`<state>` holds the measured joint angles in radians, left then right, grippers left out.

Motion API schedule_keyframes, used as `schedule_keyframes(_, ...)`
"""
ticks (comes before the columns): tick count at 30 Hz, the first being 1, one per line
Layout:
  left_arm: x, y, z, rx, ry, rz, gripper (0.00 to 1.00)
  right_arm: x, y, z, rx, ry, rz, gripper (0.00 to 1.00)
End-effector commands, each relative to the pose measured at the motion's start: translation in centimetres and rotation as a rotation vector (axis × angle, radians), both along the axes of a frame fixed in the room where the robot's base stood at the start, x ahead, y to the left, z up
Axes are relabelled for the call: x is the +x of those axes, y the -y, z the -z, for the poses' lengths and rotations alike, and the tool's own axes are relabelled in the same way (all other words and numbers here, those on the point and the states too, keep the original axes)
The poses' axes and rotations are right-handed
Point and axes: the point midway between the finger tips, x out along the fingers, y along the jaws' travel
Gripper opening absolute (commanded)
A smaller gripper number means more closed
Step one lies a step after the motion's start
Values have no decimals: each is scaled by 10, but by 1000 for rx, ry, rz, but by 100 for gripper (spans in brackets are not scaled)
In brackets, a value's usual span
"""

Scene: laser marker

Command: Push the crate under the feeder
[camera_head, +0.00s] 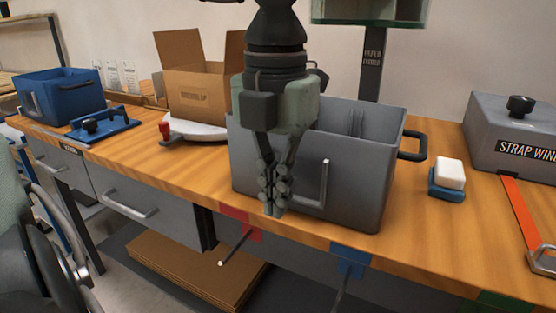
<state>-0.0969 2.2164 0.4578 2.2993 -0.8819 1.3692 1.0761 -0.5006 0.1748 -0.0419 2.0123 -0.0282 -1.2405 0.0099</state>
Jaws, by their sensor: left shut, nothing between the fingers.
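A grey crate (375,170) with side handles stands upright on the wooden worktop near its front edge. My left gripper (274,210) points down in front of the crate's near face, and its fingers are shut and empty. It hides part of the crate's left side; I cannot tell whether it touches the crate. A feeder-like unit with a clear glass-edged box (370,10) stands on a dark post behind the crate, cut off by the top of the picture. My right gripper is not in view.
A blue crate (62,92), a blue fixture (100,124) and an open cardboard box (195,95) stand to the left. A white block on a blue base (449,174) and a grey strap winder (510,125) stand to the right. Red and blue tape marks the front edge.

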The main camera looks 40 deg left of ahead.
Motion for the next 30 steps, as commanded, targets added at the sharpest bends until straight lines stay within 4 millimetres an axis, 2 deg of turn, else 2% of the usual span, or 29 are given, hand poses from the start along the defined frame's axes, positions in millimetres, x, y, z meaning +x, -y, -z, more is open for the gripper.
schedule_keyframes(3,-1,0,25,-1,-6,1,0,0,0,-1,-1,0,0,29)
schedule_keyframes(4,7,-2,20,-1,-2,-3,0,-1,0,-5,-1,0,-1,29)
schedule_keyframes(6,18,-4,19,-1,-2,-3,0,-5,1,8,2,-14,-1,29)
schedule_keyframes(12,36,-8,20,-2,0,-2,0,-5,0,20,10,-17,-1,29)
schedule_keyframes(25,39,-10,20,-2,1,-1,0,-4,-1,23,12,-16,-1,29)
schedule_keyframes(30,40,-20,20,-2,6,-4,0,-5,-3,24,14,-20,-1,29)
